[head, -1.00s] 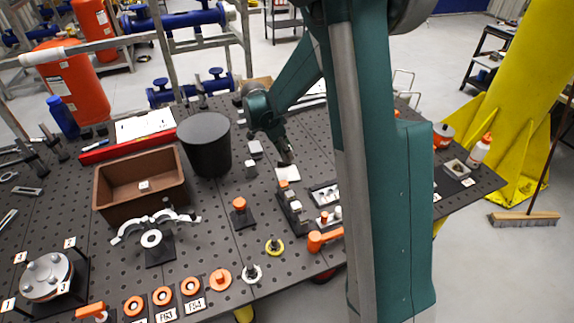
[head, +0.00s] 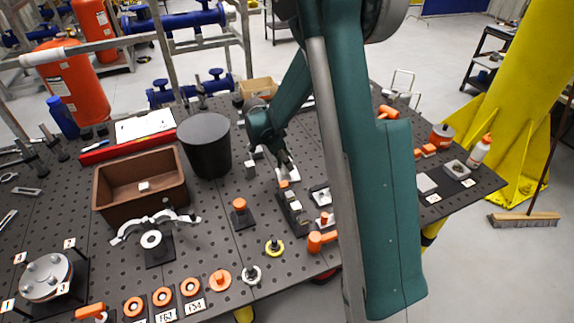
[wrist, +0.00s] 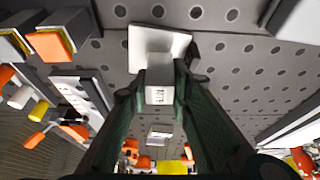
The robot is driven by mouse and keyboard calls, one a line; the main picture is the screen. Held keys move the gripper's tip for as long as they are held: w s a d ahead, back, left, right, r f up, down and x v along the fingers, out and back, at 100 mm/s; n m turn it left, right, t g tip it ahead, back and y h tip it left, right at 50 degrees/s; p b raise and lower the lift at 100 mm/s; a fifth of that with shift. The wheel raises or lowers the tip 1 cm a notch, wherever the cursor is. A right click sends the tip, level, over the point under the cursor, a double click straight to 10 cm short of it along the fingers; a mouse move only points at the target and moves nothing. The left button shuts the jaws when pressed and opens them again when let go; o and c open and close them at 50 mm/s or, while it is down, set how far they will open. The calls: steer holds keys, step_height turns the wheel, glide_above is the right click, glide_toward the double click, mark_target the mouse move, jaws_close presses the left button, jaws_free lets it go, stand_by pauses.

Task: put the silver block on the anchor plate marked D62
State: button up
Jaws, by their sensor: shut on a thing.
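My gripper (wrist: 160,82) is shut on a silver block (wrist: 159,90) in the wrist view. Small dark marks show on the block's near face, too small to read. In the head view my gripper (head: 287,166) is low over the middle of the table, above a pale square pad (head: 291,174); the block is not clear there. The pad (wrist: 181,42) shows behind the block in the wrist view; I cannot tell whether they touch. A grey plate (head: 425,183) with a white label lies at the right of the table. No D62 marking is readable.
A row of dark blocks with orange and silver parts (head: 293,207) stands just in front of my gripper. A black bin (head: 205,146) and brown box (head: 103,195) stand farther left. A square-holed fixture (head: 455,168) is at right.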

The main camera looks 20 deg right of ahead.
steer(key=shift+f, duration=0.5)
steer(key=shift+f, duration=0.2)
steer(key=o, duration=0.7)
steer(key=shift+r, duration=0.15)
steer(key=v, duration=1.2)
steer(key=shift+r, duration=0.1)
